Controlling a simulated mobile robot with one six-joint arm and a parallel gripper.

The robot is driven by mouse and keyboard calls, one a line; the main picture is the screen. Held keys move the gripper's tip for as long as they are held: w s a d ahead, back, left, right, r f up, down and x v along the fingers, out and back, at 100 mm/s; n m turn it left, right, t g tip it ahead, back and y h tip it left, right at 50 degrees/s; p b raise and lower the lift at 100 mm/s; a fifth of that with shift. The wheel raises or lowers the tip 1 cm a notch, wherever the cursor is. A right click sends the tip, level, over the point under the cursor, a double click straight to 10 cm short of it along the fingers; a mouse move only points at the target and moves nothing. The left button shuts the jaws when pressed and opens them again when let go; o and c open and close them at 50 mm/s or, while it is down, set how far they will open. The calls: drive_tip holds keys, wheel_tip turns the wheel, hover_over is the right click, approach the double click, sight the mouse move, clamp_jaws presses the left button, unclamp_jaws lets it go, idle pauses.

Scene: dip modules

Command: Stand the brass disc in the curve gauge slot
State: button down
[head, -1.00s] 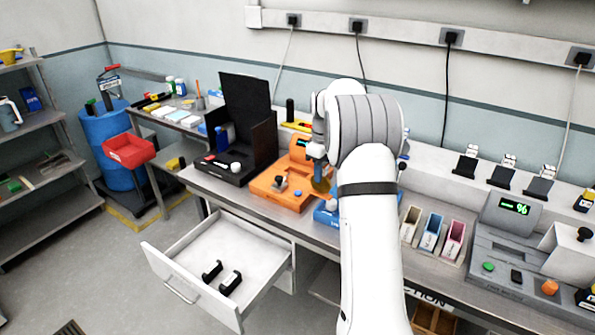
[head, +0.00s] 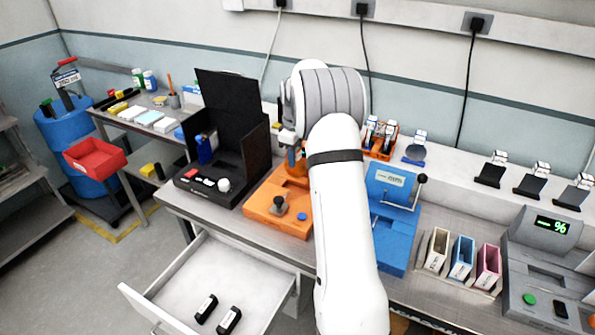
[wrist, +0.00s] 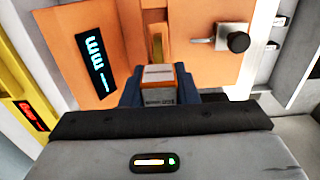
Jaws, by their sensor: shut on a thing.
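The orange curve gauge (head: 265,205) stands on the bench, left of my arm; its lit display (wrist: 94,66) shows in the wrist view. My gripper (head: 291,150) is over the gauge's back part.
A black panelled stand (head: 225,150) is left of the gauge. A blue device (head: 394,190) with a handle is right of my arm, then three coloured bins (head: 461,257) and a grey display unit (head: 550,235). An open drawer (head: 215,275) juts out below the bench.

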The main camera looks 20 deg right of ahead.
sight(297, 169)
drive_tip(key=shift+d+f, duration=0.3)
drive_tip(key=shift+f, duration=0.55)
drive_tip(key=shift+f+p, duration=0.5)
drive_tip(key=shift+f, duration=1.35)
drive_tip(key=shift+d+f, duration=0.1)
drive_tip(key=shift+f, duration=0.1)
drive_tip(key=c, duration=1.1)
unclamp_jaws()
drive_tip(key=shift+r, duration=0.1)
